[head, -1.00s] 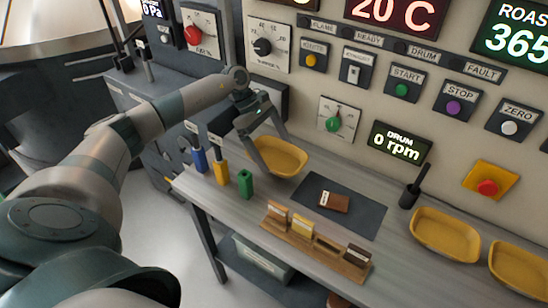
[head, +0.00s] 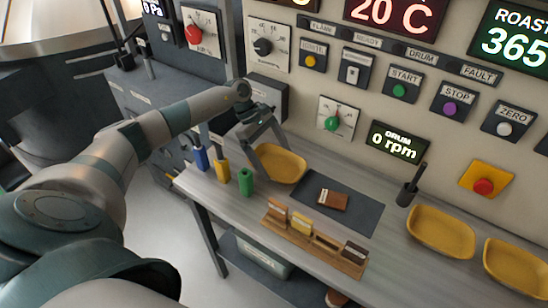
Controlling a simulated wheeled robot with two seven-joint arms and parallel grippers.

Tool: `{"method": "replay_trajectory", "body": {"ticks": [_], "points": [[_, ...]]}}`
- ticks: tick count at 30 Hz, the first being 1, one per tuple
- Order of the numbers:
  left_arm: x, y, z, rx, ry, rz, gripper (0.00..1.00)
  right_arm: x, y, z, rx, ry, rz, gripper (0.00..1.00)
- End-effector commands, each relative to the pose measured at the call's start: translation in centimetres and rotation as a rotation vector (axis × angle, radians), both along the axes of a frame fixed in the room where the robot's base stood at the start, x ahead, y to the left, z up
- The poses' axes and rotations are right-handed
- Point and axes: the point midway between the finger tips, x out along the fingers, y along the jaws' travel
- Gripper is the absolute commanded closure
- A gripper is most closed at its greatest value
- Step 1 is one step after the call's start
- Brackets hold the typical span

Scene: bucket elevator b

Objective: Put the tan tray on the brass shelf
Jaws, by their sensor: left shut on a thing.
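A tan-yellow oval tray (head: 284,167) is at the back left of the grey bench, in front of the wall panel. My left gripper (head: 264,152) is shut on its left rim, with the fingers pointing down. The tray looks level and close to the bench top; I cannot tell whether it touches it. Two similar trays, one (head: 440,232) and another (head: 516,268), lie on the bench at the right. I cannot make out a brass shelf. My right gripper is not in view.
A dark mat (head: 352,210) bears a brown block (head: 333,200). A wooden rack (head: 313,243) holds small packets at the front edge. A black cup with a handle (head: 408,193) stands near the wall.

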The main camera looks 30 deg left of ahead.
Motion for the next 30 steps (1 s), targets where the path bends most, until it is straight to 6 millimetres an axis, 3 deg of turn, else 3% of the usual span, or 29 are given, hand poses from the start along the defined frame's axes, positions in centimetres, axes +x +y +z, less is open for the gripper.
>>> {"method": "replay_trajectory", "body": {"ticks": [1,2,3,17,23,30], "points": [[0.0,0.0,-0.2,0.000,0.000,0.000,0.31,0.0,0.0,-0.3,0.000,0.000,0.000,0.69],[0.0,0.0,-0.2,0.000,0.000,0.000,0.05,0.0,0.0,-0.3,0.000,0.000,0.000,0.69],[0.0,0.0,-0.1,0.000,0.000,0.000,0.00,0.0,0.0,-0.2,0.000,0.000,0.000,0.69],[0.1,0.3,0.3,0.001,-0.002,0.001,0.00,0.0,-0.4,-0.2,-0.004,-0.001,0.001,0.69],[0.1,1.8,2.3,0.002,-0.004,0.001,0.00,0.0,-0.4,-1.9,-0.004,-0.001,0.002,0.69],[0.1,4.1,5.9,0.002,-0.005,0.002,0.00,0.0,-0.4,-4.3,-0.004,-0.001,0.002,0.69]]}}
